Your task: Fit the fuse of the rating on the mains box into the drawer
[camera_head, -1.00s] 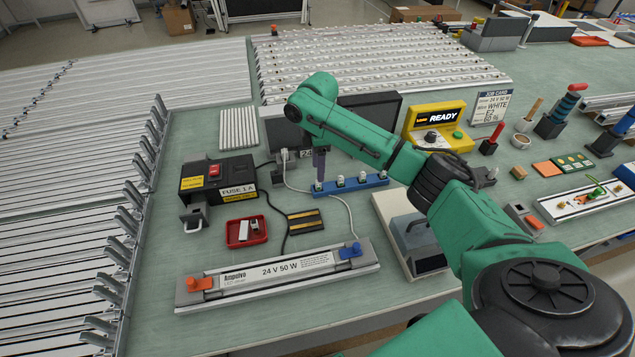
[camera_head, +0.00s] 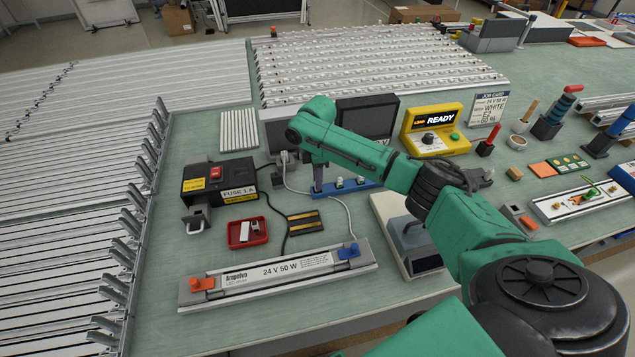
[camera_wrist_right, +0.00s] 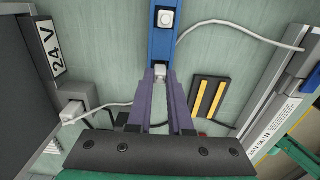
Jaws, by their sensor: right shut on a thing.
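The mains box (camera_head: 218,180) is black, with a red switch and a label reading "FUSE 1 A". Its drawer (camera_head: 196,219) sticks out at the front left; its inside is too small to make out. My right gripper (camera_head: 318,190) points down at the rack's left end. In the right wrist view its purple fingers (camera_wrist_right: 160,78) are shut on a pale fuse (camera_wrist_right: 160,70) at that end. The fuse's rating is not readable. My left gripper is out of view.
A red tray (camera_head: 247,243) with small pale and dark pieces lies by the box. An LED driver (camera_head: 275,272) marked "24 V 50 W" lies in front. Cables (camera_head: 345,206) cross near the rack. A yellow tester (camera_head: 436,130) reads "READY".

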